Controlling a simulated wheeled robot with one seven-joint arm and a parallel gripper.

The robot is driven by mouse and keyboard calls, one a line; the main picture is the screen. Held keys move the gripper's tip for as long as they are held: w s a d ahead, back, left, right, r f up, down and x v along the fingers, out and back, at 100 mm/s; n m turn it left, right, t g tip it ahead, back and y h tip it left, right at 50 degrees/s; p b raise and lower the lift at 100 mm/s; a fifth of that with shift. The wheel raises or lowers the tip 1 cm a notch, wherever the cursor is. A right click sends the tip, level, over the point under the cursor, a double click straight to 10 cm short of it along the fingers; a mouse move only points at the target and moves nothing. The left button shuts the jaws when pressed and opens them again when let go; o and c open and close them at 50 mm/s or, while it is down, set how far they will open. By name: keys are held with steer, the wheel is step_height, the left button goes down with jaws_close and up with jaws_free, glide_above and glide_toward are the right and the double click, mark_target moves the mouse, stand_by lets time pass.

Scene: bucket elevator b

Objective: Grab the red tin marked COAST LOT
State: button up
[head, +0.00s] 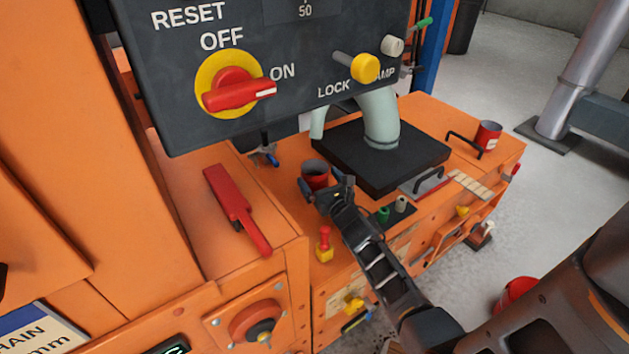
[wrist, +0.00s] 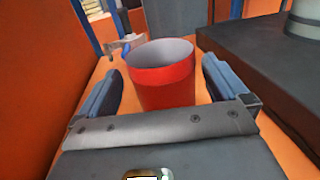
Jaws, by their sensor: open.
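A red open-topped tin (head: 315,177) stands upright on the orange bench top, left of the black plinth. In the wrist view the tin (wrist: 165,85) sits between the two blue-grey fingers, with a gap on each side. No lettering shows on the side facing me. My gripper (head: 327,190) is open around it, with the tin's base hidden behind the palm (wrist: 160,127). A second red tin (head: 488,136) with a pale label stands at the bench's far right; its label is too small to read.
The black plinth (head: 365,165) with a pale green pipe rises close right of my gripper. A blue-handled clamp (head: 265,155) lies behind the near tin. A red-handled lever (head: 235,207) and a red-and-yellow knob (head: 324,244) are nearer. A dark switch panel (head: 300,50) overhangs the bench.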

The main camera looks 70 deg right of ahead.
mark_target(309, 164)
steer(key=x, duration=0.4)
steer(key=c, duration=0.9)
steer(key=shift+r, duration=0.1)
steer(key=shift+c, duration=0.7)
steer(key=shift+r+p, duration=0.1)
steer(key=shift+p, duration=0.2)
